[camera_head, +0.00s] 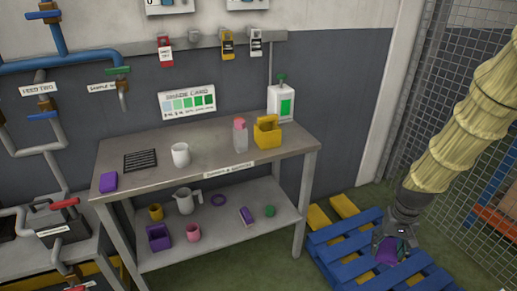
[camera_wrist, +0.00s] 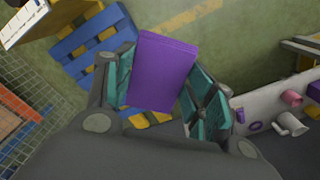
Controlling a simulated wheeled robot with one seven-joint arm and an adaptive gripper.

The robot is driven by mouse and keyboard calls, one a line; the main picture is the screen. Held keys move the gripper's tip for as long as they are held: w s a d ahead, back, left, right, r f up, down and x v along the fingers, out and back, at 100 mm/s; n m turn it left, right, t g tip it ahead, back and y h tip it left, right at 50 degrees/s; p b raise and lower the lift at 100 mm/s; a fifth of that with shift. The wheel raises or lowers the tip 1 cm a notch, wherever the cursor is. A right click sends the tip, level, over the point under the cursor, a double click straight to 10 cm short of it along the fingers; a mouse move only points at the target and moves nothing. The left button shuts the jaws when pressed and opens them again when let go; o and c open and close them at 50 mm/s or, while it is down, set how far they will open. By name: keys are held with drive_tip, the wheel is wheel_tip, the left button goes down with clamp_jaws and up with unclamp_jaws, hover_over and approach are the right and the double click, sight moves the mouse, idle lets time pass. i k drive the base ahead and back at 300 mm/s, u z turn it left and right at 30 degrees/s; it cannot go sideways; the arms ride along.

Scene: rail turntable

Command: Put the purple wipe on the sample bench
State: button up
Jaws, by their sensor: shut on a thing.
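My gripper (camera_wrist: 165,88) is shut on a flat purple block, which looks like the purple wipe (camera_wrist: 162,68); its two teal finger pads press the block's sides. In the head view my gripper (camera_head: 391,243) hangs at the right above a blue pallet, with the purple wipe (camera_head: 387,253) partly hidden between its fingers. The grey metal bench (camera_head: 207,173), which seems to be the sample bench, stands left of my gripper, apart from it. Its front label is too small to read surely. Another purple block (camera_head: 108,182) lies on its left front corner.
On the bench top are a dark grille (camera_head: 140,160), a white cup (camera_head: 180,155), a pink-capped bottle (camera_head: 240,135) and a yellow holder (camera_head: 267,132). The front middle is clear. The lower shelf (camera_head: 220,229) holds several items. A blue pallet (camera_head: 345,243) lies right of the bench.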

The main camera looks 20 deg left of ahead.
sight(212, 156)
drive_tip(key=u, duration=1.45)
drive_tip(key=i, duration=0.45)
drive_tip(key=z, duration=0.1)
